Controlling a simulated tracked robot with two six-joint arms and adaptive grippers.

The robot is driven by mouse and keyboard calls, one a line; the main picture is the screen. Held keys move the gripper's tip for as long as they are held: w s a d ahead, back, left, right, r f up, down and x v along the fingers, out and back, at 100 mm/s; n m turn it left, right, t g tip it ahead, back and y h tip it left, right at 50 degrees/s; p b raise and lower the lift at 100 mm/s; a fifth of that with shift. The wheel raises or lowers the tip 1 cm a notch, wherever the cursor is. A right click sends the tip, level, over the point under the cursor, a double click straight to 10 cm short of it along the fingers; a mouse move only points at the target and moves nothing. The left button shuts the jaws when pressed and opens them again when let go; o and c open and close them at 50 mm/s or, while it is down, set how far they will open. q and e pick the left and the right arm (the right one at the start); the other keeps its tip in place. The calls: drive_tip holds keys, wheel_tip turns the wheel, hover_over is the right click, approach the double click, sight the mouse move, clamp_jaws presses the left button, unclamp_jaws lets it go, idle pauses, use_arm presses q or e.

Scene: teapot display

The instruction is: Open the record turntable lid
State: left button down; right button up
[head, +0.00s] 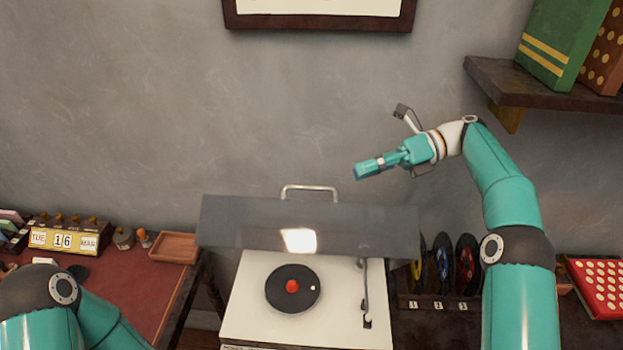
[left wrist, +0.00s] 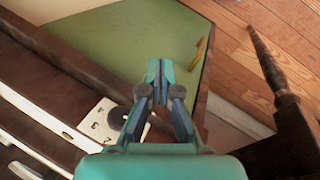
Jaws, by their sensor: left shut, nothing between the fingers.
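The record turntable (head: 240,318) is a white box with a black record (head: 283,301) and a red centre. Its dark grey, see-through lid (head: 235,220) stands raised above the back of the deck, with a metal handle (head: 310,188) along its top edge. The deck and record show uncovered below it. My right gripper (head: 360,171) hangs in the air above and right of the handle, apart from the lid; I cannot tell whether its fingers are closed. My left gripper (left wrist: 158,72) is shut and empty in the left wrist view; the head view shows only that arm, at lower left.
A red-topped desk (head: 120,285) with a calendar (head: 65,238) and wooden tray (head: 174,247) stands at left. Upright coloured discs (head: 443,262) stand right of the deck. A wall shelf (head: 540,84) with books juts out at upper right. The wall space above the lid is free.

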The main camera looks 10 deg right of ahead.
sight(312, 189)
drive_tip(key=b+x, duration=0.1)
drive_tip(key=x, duration=1)
drive_tip(key=shift+a+f, duration=0.1)
drive_tip(key=shift+a, duration=0.05)
clamp_jaws()
